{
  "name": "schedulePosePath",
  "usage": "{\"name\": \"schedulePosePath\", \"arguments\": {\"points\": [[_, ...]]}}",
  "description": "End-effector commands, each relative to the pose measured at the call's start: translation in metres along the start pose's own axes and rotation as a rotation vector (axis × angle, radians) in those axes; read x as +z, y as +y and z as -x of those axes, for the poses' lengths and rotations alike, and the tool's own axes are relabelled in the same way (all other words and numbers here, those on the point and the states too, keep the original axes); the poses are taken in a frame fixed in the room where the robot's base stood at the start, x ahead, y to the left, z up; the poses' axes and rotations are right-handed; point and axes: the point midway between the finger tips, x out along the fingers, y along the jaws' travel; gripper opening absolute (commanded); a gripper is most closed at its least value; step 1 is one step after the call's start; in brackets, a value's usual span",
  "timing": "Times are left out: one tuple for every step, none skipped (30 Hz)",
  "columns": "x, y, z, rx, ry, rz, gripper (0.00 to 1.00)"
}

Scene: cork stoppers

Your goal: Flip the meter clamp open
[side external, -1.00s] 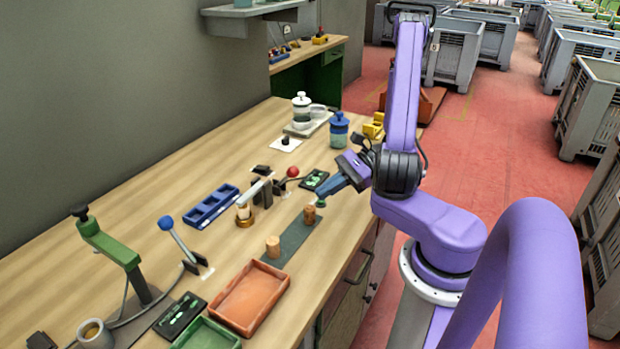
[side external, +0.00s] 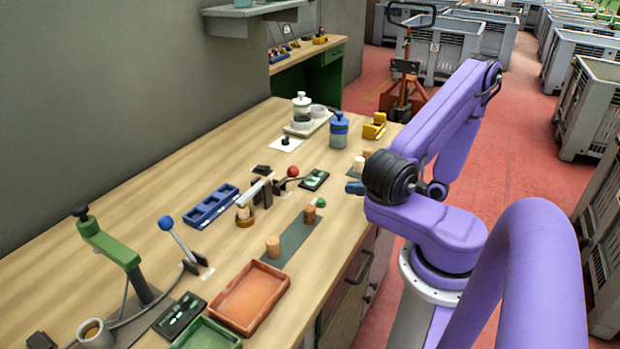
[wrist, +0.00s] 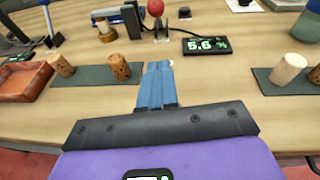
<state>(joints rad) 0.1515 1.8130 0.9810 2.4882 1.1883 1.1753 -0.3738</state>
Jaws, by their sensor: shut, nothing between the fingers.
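The meter clamp (side external: 262,192) has a pale metal arm and a lever ending in a red ball (side external: 293,171). Its arm lies low over a cork on a brass-coloured base (side external: 245,221). In the wrist view the red ball (wrist: 155,8) is at the top middle. A black meter display (wrist: 207,46) beside it reads about 5.6 %; it also shows in the side view (side external: 315,180). My gripper (wrist: 158,66) has blue fingers, shut and empty, in front of the clamp and apart from it. In the side view my gripper (side external: 355,187) is mostly hidden behind my arm.
Corks stand on a dark mat (side external: 292,240) in front of the clamp. A blue tray (side external: 212,206), an orange tray (side external: 250,297) and a blue-ball lever (side external: 178,238) lie to the left. A blue jar (side external: 339,130) stands behind right.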

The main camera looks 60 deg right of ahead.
Motion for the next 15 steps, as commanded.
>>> {"name": "schedulePosePath", "arguments": {"points": [[-0.0005,-0.0004,0.0007,-0.008,-0.001,-0.004,0.00],[-0.0007,-0.0005,0.0010,-0.010,-0.001,-0.005,0.00],[-0.0008,-0.0006,0.0011,-0.012,-0.001,-0.006,0.00],[-0.0009,-0.0007,0.0011,-0.012,-0.001,-0.006,0.00],[-0.0009,-0.0007,0.0011,-0.012,-0.001,-0.006,0.00],[-0.0008,-0.0007,0.0011,-0.012,-0.001,-0.006,0.00],[-0.0008,-0.0007,0.0011,-0.012,-0.001,-0.005,0.00],[-0.0008,-0.0007,0.0011,-0.011,-0.001,-0.005,0.00],[-0.0008,-0.0006,0.0010,-0.011,-0.001,-0.005,0.00],[-0.0008,-0.0006,0.0010,-0.011,-0.001,-0.005,0.00],[-0.0008,-0.0006,0.0009,-0.011,-0.001,-0.005,0.00],[-0.0008,-0.0005,0.0004,-0.010,-0.001,-0.005,0.00],[-0.0007,-0.0005,-0.0003,-0.010,-0.001,-0.005,0.00],[-0.0007,-0.0004,-0.0014,-0.009,-0.001,-0.005,0.00],[-0.0008,-0.0004,-0.0036,-0.008,-0.001,-0.005,0.00]]}}
